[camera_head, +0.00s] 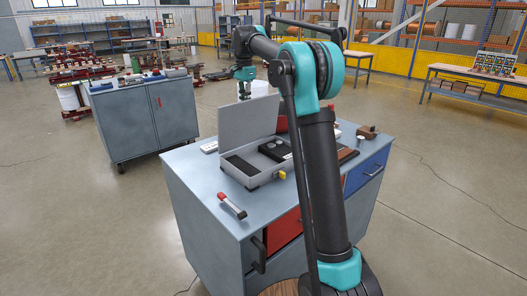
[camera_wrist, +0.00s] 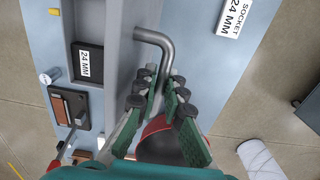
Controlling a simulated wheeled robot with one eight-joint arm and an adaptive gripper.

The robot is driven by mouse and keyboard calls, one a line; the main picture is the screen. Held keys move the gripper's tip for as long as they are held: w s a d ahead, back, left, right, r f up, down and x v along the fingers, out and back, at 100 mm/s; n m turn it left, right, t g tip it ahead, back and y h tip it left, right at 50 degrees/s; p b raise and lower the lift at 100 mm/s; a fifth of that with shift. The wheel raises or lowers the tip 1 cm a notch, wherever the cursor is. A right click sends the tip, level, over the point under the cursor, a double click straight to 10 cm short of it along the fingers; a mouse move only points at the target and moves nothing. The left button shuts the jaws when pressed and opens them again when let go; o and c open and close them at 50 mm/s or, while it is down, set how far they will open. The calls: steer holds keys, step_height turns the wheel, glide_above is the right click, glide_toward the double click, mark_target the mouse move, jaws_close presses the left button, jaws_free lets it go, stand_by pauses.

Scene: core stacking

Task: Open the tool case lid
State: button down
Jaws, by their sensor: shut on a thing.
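The grey tool case (camera_head: 255,182) sits on the blue-grey workbench with its lid (camera_head: 248,119) raised, standing roughly upright. Dark inserts show inside the case, and a yellow latch (camera_head: 282,175) is on its front. My gripper (camera_head: 243,92) is at the lid's top edge. In the wrist view my gripper (camera_wrist: 165,100) has its green and black fingers on both sides of a bent grey metal handle (camera_wrist: 153,38), shut on it. The lid's edge (camera_wrist: 120,45) runs beside the handle. The fingers hide the handle's lower end.
A red-and-white tool (camera_head: 232,206) lies near the bench's front left corner. A white label card (camera_wrist: 233,14) reads "SOCKET 24 MM". Another cabinet (camera_head: 147,115) stands behind, left.

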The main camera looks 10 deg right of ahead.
steer(key=shift+w+a, duration=0.15)
steer(key=shift+w, duration=0.2)
steer(key=shift+w+a+f, duration=0.2)
steer(key=shift+w+a, duration=0.3)
steer(key=shift+w, duration=0.15)
steer(key=shift+w+a+f, duration=0.2)
steer(key=shift+w+a, duration=0.25)
steer(key=shift+w, duration=0.2)
steer(key=c, duration=1.5)
jaws_free()
steer(key=shift+c, duration=0.2)
steer(key=shift+r, duration=0.15)
step_height(320, 180, up, 12)
steer(key=shift+f, duration=0.2)
